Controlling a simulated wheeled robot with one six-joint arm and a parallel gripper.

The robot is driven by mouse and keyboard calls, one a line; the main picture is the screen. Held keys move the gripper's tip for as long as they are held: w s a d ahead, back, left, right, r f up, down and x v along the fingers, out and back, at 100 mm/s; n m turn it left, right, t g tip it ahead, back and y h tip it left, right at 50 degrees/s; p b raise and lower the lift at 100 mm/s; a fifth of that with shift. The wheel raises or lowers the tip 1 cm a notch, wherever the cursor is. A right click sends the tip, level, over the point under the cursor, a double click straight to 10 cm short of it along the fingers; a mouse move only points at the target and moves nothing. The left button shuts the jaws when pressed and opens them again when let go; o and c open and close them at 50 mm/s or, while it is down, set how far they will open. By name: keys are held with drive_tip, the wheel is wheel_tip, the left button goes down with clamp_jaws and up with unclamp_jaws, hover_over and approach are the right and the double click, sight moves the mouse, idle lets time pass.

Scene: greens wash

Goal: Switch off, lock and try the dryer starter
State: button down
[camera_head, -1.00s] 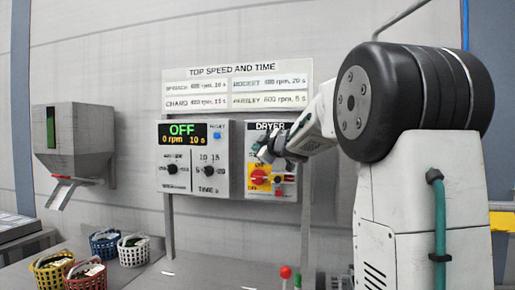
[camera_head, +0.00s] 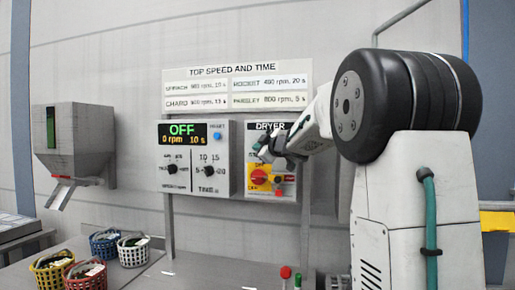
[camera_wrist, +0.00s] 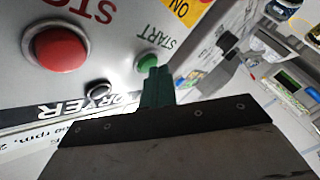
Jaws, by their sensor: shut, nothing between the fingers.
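The dryer starter (camera_head: 283,194) is a grey box on the wall stand, headed DRYER, with a red rotary handle (camera_head: 260,176) on a yellow plate. In the wrist view its red STOP button (camera_wrist: 62,47), green START button (camera_wrist: 148,61) and a small round ringed fitting (camera_wrist: 98,89) show, with part of the yellow ON plate (camera_wrist: 188,10). My gripper (camera_wrist: 155,78) is shut and empty, its tips at or just in front of the START button; contact cannot be told. In the head view my gripper (camera_head: 268,150) covers the starter's upper part.
Left of the starter is a control box (camera_head: 195,160) reading OFF, 0 rpm, 10 s. A speed chart (camera_head: 237,88) hangs above. Several baskets (camera_head: 133,250) stand on the counter at left. Red and green topped pegs (camera_head: 286,272) stand at the front. A grey hopper (camera_head: 75,140) is on the wall.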

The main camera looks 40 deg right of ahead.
drive_tip(key=shift+w+d, duration=0.15)
drive_tip(key=shift+d, duration=0.05)
idle(0.3)
idle(0.3)
drive_tip(key=shift+s+a, duration=0.55)
drive_tip(key=shift+a, duration=0.15)
drive_tip(key=s+a, duration=0.1)
drive_tip(key=a, duration=0.1)
drive_tip(key=s+a, duration=0.2)
idle(0.3)
drive_tip(key=shift+d, duration=0.15)
idle(0.6)
